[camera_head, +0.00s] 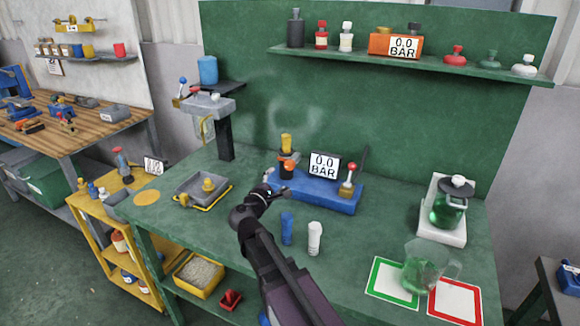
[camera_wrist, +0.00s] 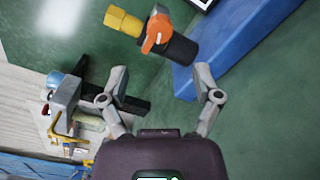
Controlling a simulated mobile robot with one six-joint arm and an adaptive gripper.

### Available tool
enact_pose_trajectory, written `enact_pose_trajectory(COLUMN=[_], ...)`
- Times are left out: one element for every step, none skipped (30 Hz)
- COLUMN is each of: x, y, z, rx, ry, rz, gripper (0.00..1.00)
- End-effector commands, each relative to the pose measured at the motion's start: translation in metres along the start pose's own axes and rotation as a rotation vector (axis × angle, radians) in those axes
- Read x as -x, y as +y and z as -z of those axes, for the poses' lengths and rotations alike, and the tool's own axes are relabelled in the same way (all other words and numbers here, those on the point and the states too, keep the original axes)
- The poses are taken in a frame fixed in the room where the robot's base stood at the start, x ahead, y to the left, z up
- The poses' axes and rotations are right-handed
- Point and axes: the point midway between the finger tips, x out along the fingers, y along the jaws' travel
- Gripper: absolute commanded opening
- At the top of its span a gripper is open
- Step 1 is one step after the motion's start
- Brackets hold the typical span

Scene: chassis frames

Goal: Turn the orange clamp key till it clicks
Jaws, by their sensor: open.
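The orange clamp key (camera_wrist: 157,36) sits on the side of a dark cylinder with a yellow top (camera_wrist: 124,21). In the head view the orange key (camera_head: 288,165) shows on that upright holder, at the left end of a blue base (camera_head: 318,192). The blue base (camera_wrist: 235,45) also shows in the wrist view. My gripper (camera_wrist: 160,84) is open and empty, its two fingers spread wide. The key lies beyond the fingertips, apart from them. In the head view my gripper (camera_head: 269,186) is just left of and in front of the holder.
A "0.0 BAR" display (camera_head: 323,166) and a red-topped lever (camera_head: 349,180) stand on the blue base. A blue bottle (camera_head: 286,228) and a white bottle (camera_head: 314,238) stand near my arm. A grey tray (camera_head: 190,193) is at left. A glass jug (camera_head: 418,268) stands front right.

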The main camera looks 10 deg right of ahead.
Motion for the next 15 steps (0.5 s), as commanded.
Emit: enact_pose_trajectory(x=[-0.010,-0.015,-0.021,-0.026,-0.030,-0.037,-0.042,-0.046,-0.052,-0.056,-0.061,-0.066,-0.070,-0.074,-0.078], y=[0.001,0.001,0.001,0.001,0.001,0.001,0.001,0.001,0.001,0.001,0.001,0.001,0.001,0.001,0.001], z=[0.001,0.001,0.001,0.001,0.001,0.001,0.001,0.001,0.001,0.001,0.001,0.001,0.001,0.001,0.001], rx=[0.000,0.000,0.000,0.000,0.000,0.000,0.000,0.000,0.000,0.000,0.000,0.000,0.000,0.000,0.000], ry=[-0.002,-0.002,-0.002,-0.001,-0.002,-0.002,-0.002,-0.002,-0.001,-0.001,-0.002,-0.002,-0.001,-0.001,-0.001], rz=[0.001,0.002,0.001,0.001,0.001,0.001,0.001,0.001,0.001,0.001,0.001,0.001,0.001,0.001,0.001], gripper=[0.82,0.82,0.82,0.82,0.82,0.82,0.82,0.82,0.82,0.82,0.82,0.82,0.82,0.82,0.82])
